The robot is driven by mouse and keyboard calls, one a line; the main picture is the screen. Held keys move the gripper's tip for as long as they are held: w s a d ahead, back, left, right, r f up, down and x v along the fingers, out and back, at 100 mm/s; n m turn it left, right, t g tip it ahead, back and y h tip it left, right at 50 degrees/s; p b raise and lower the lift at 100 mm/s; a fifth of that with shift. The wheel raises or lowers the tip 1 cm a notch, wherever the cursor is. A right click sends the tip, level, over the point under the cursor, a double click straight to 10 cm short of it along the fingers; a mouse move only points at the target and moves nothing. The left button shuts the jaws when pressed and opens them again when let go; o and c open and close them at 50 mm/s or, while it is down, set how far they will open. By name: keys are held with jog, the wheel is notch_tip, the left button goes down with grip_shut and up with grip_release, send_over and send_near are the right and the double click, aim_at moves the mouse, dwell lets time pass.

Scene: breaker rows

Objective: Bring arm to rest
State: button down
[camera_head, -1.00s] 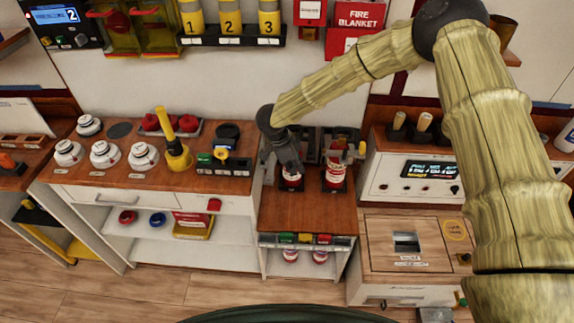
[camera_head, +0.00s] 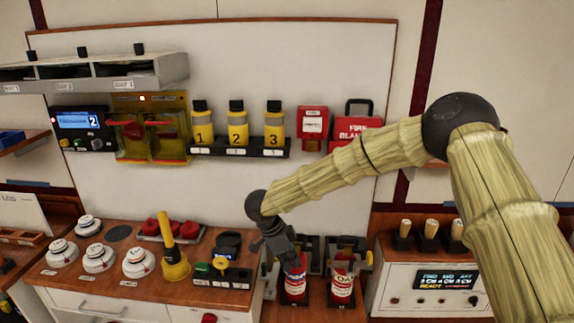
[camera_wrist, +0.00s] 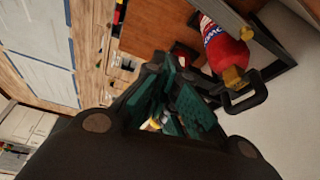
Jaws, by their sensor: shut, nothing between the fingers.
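My gripper (camera_head: 291,258) hangs at the end of my bamboo-like arm, pointing down, in the head view. It is in front of two red canisters with white labels in dark holders. The left canister (camera_head: 296,284) is just below and beside the gripper and is partly covered by it. The right canister (camera_head: 342,283) stands clear of it. In the wrist view my gripper (camera_wrist: 168,112) shows dark green fingers drawn together with no held object visible. One red canister (camera_wrist: 222,48) shows beside it at the upper right, apart from the fingers.
A yellow plunger-like tool (camera_head: 174,257) and several white round detectors stand on the left counter. A white console (camera_head: 437,277) is to the right. Numbered yellow bottles (camera_head: 236,125) and a red fire blanket box (camera_head: 352,128) are on the wall behind. Open air lies before the wall.

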jog(key=s+d+f+n+t, duration=0.2)
jog(key=s+d+f+n, duration=0.2)
jog(key=s+d+f, duration=0.5)
jog(key=s+d+f+n+t, duration=0.2)
jog(key=s+d+f+n, duration=0.25)
jog(key=f, duration=0.85)
jog(key=s+d+f+n+g+y, duration=0.1)
jog(key=s+d+n, duration=0.1)
jog(key=s, duration=0.8)
jog(key=s+d+f+n+g+y, duration=0.1)
jog(key=s+d+f+n+g, duration=0.1)
jog(key=s, duration=0.9)
jog(key=s+d+f+n+g+y, duration=0.1)
jog(key=s+d+f+n+y, duration=0.1)
jog(key=s, duration=0.8)
jog(key=shift+s+d+n+g+b, duration=0.35)
jog(key=shift+d+n, duration=0.5)
jog(key=shift+n, duration=0.2)
jog(key=shift+d, duration=0.1)
